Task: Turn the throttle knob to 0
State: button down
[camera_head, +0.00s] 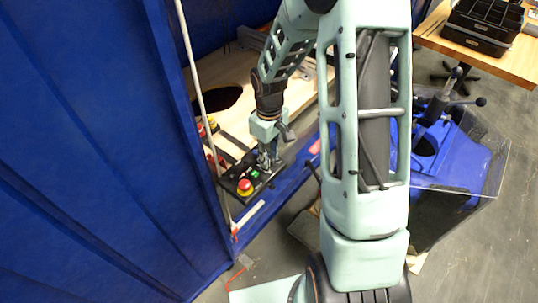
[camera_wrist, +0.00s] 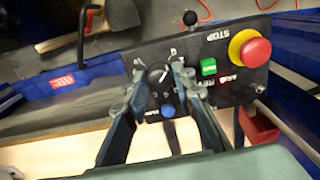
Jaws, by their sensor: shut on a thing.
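The black control panel (camera_wrist: 215,70) fills the middle of the wrist view. The throttle knob (camera_wrist: 157,72) is a dark round knob with a pale pointer line, set at the panel's left part. My gripper (camera_wrist: 158,78) has a finger on each side of the knob and is shut on it. The fingers partly cover the scale marks, so the knob's exact setting cannot be read. In the head view my gripper (camera_head: 265,158) reaches down to the panel (camera_head: 251,184), and the knob is hidden there.
A red stop button on a yellow collar (camera_wrist: 250,50), a green button (camera_wrist: 208,67), a blue button (camera_wrist: 168,111) and a black ball-topped lever (camera_wrist: 190,18) sit close around. A blue curtain (camera_head: 100,150) hangs at left in the head view; a blue machine (camera_head: 445,150) stands at right.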

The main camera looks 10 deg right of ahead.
dwell(0.3)
jog(key=c, duration=1.6)
grip_release()
notch_tip(320, 180, up, 12)
